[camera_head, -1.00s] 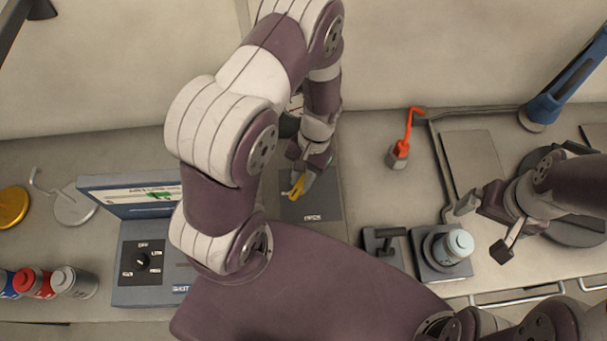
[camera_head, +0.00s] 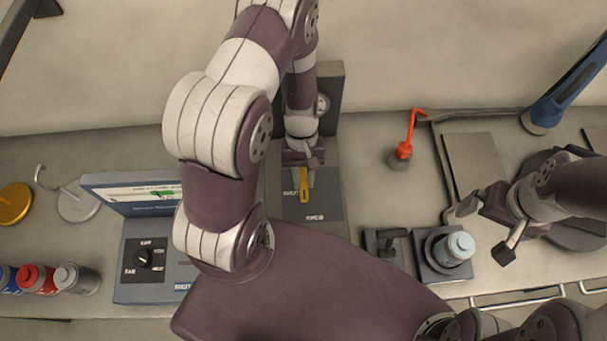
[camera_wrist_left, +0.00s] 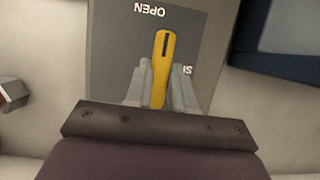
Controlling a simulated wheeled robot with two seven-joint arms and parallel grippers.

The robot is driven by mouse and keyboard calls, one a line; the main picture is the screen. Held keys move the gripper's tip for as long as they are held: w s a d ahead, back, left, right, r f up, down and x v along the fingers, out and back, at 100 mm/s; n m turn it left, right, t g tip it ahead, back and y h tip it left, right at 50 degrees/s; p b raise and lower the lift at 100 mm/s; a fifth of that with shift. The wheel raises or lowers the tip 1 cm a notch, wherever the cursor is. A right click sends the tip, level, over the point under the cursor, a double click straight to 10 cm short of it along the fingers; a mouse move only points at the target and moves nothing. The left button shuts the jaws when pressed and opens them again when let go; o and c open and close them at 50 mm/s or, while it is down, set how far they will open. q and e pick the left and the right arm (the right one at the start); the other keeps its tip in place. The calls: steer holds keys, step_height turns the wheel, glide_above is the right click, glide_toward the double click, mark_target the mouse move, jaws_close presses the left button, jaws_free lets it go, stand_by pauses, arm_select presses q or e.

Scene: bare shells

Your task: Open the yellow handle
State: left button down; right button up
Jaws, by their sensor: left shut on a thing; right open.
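The yellow handle (camera_head: 304,190) sits on a dark grey plate (camera_head: 328,203) on the counter. My left gripper (camera_head: 304,176) is shut on the yellow handle; in the left wrist view its two grey fingers (camera_wrist_left: 160,88) flank the handle (camera_wrist_left: 164,50). The handle's free end points towards the OPEN label (camera_wrist_left: 151,9), just short of it and slightly to one side. A second label (camera_wrist_left: 182,70), partly hidden by a finger, shows beside the handle. My right gripper (camera_head: 487,228) is open and empty at the right.
A blue-grey box with a dial (camera_head: 143,258) and raised lid stands left of the plate. A black lever block (camera_head: 385,242) and a pale-capped canister (camera_head: 454,248) are to the right. A red hooked part (camera_head: 405,149) stands further back.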

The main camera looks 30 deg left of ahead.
arm_select(q)
steer(key=shift+s, duration=0.1)
stand_by(0.3)
steer(key=c, duration=1)
jaws_free()
steer(key=shift+o, duration=0.2)
steer(key=shift+w+r, duration=0.2)
steer(key=shift+r, duration=0.1)
steer(key=b+v, duration=0.2)
steer(key=v, duration=1)
steer(key=shift+s+b, duration=0.2)
steer(key=shift+b, duration=0.15)
steer(key=shift+r, duration=0.1)
